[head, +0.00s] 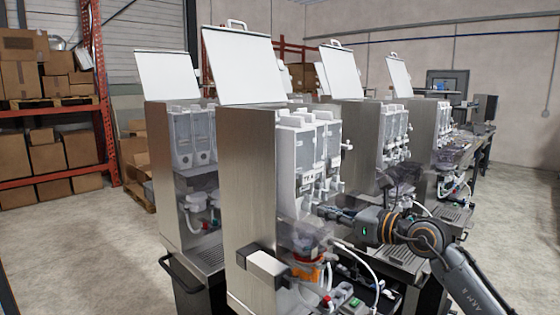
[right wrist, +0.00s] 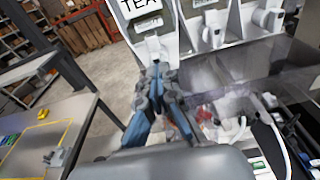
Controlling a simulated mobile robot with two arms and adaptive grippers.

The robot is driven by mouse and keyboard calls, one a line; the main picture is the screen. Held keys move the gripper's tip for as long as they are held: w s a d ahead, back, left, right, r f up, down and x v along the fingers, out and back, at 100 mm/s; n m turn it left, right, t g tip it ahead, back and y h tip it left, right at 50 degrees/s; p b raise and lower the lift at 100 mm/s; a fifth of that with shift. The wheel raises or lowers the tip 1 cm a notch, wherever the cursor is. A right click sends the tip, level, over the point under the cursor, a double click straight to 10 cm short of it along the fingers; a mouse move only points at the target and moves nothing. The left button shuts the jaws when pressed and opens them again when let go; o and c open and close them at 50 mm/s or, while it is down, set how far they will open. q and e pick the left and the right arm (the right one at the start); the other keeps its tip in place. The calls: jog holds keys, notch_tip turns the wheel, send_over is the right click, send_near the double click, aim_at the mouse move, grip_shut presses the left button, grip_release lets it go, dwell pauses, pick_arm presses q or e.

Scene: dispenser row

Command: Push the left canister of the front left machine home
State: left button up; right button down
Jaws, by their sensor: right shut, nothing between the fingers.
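The nearest dispenser machine (head: 248,200) has a steel side, a raised white lid and a row of clear canisters with white parts. Its left canister (head: 308,150) carries a TEA label at its lower front. In the right wrist view the TEA canister (right wrist: 140,22) is at the top, with a white outlet under the label. My right gripper (head: 322,211) is shut and empty, its fingertips just below the label. In the right wrist view the fingertips (right wrist: 157,76) are close under the outlet; I cannot tell whether they touch. My left gripper is not in view.
Other machines with raised lids stand behind (head: 178,135) and to the right (head: 345,140). Below the canisters are a translucent mixing part (head: 305,236), hoses and cables. Shelves with cardboard boxes (head: 45,110) are at the far left. Open floor lies at the left.

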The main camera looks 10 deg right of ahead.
jog(key=shift+p+x, duration=0.3)
jog(key=shift+x, duration=1.35)
jog(key=shift+r, duration=0.15)
